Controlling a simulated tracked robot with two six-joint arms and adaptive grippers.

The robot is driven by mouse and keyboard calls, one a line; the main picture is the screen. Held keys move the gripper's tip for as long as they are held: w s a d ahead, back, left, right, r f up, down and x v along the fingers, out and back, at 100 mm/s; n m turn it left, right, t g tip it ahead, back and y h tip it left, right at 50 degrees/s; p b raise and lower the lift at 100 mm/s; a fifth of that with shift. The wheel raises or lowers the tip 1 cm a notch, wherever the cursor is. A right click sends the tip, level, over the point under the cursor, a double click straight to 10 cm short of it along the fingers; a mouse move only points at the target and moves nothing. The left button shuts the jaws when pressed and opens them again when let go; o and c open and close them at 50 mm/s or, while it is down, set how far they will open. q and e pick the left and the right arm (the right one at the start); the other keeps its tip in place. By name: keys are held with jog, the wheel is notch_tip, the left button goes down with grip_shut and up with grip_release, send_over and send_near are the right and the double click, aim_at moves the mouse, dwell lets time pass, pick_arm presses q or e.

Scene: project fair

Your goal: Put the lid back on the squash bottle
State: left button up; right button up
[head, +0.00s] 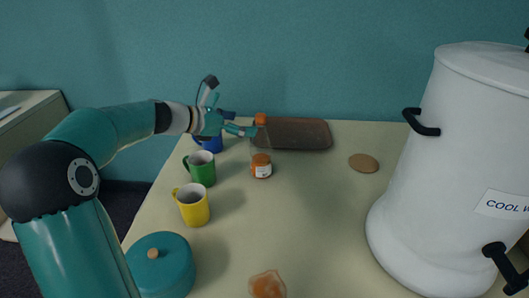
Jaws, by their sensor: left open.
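An orange cap-like piece (260,119) shows at the tip of my left gripper's lower finger, in front of the brown tray. Below it in the picture stands an upright orange container with a white label (261,166), likely the squash bottle. A faint clear stretch seems to lie between the two, so I cannot tell whether the cap sits on the bottle's neck or is apart from it. My left gripper (233,112) is open, its fingers spread to the left of the cap. Contact with the cap is unclear. My right gripper is out of view.
Blue (211,143), green (202,168) and yellow (193,205) mugs line the table's left side. A teal lidded pot (161,264) is front left, a large white urn (440,170) right. A brown tray (305,133), round coaster (363,163) and peach item (267,285) also lie there. Centre is clear.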

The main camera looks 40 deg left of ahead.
aim_at(252, 149)
pick_arm(q)
jog(key=f, duration=0.2)
jog(key=f+b, duration=0.1)
jog(key=f, duration=0.5)
jog(key=shift+w+f, duration=0.2)
jog(key=shift+w, duration=0.2)
jog(key=shift+w+f, duration=0.1)
jog(key=x, duration=0.6)
jog(key=c, duration=1.5)
